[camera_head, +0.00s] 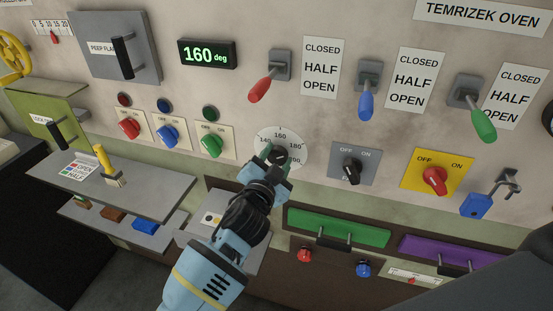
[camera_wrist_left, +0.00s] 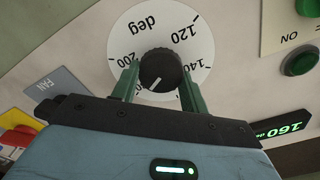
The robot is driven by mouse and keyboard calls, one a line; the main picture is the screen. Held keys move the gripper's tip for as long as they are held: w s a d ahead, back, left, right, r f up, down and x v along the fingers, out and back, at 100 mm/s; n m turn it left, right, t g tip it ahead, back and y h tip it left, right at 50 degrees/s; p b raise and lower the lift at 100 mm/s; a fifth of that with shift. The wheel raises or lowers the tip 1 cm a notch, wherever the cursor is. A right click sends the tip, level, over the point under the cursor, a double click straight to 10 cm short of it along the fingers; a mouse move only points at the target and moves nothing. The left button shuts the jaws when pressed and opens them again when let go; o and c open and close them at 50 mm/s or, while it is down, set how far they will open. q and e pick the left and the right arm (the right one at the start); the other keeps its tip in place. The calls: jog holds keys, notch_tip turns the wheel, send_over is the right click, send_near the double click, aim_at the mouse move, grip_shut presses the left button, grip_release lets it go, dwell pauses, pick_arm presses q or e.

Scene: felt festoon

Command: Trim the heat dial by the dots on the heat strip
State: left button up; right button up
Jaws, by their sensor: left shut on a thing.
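The heat dial is a white round scale (camera_head: 293,137) with a black knob (camera_head: 279,154) on the oven panel. My left gripper (camera_head: 275,157) is shut on this knob, with one green finger on each side, as the left wrist view also shows (camera_wrist_left: 159,73). There the knob's white mark (camera_wrist_left: 155,84) points down and slightly left, and the gripper body hides the lower scale. The green display (camera_head: 207,55) reads 160 deg. A small white card with several dots (camera_head: 212,219), possibly the heat strip, lies left of my left arm, partly hidden. My right gripper is not in view.
Red, blue and green levers (camera_head: 368,90) stick out above the dial. Grey (camera_head: 354,164) and yellow (camera_head: 437,176) switch plates are to its right, and red, blue and green knobs (camera_head: 168,136) to its left. Shelves and a green drawer (camera_head: 338,229) stand out below.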

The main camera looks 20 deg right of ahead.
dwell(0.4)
pick_arm(q)
jog(key=o, duration=1)
jog(key=v, duration=0.7)
jog(key=shift+s+a, duration=0.25)
jog(key=shift+s, duration=0.1)
jog(key=shift+f, duration=0.1)
